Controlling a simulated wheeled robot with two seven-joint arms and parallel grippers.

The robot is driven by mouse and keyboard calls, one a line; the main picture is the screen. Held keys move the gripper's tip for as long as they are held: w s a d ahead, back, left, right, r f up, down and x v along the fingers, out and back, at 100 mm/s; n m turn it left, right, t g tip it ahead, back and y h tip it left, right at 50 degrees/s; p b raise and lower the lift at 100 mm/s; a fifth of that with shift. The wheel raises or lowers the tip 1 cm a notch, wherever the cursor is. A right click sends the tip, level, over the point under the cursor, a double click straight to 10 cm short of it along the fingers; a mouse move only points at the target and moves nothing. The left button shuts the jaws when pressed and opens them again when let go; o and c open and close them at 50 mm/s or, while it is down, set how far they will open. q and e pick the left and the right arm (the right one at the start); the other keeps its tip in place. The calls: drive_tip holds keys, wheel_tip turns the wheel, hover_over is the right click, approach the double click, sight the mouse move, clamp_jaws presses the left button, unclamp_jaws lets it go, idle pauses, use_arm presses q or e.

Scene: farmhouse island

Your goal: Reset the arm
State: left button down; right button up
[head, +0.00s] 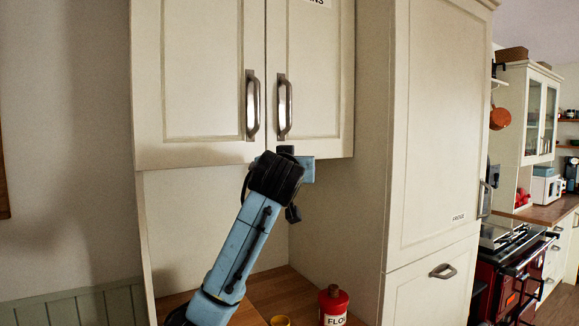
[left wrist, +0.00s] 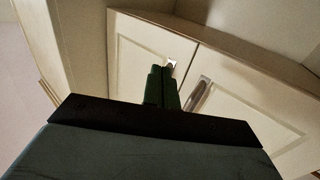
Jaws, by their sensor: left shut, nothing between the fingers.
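My left arm rises from the bottom of the head view towards the pale wall cupboard (head: 200,70). My left gripper (head: 287,150) is in front of the cupboard's lower edge, just below the two metal handles. In the left wrist view its fingers (left wrist: 162,84) are together and empty. There they point up at the cupboard doors (left wrist: 250,110) and partly cover the handle behind them (left wrist: 171,64). I cannot tell whether they touch it. Both cupboard doors are closed. My right gripper is not in view.
A red flour tin (head: 333,306) stands on the wooden worktop (head: 285,293) below the cupboard. A tall fridge unit (head: 440,130) is close on the right. A red range cooker (head: 505,275) stands farther right. The plain wall on the left is clear.

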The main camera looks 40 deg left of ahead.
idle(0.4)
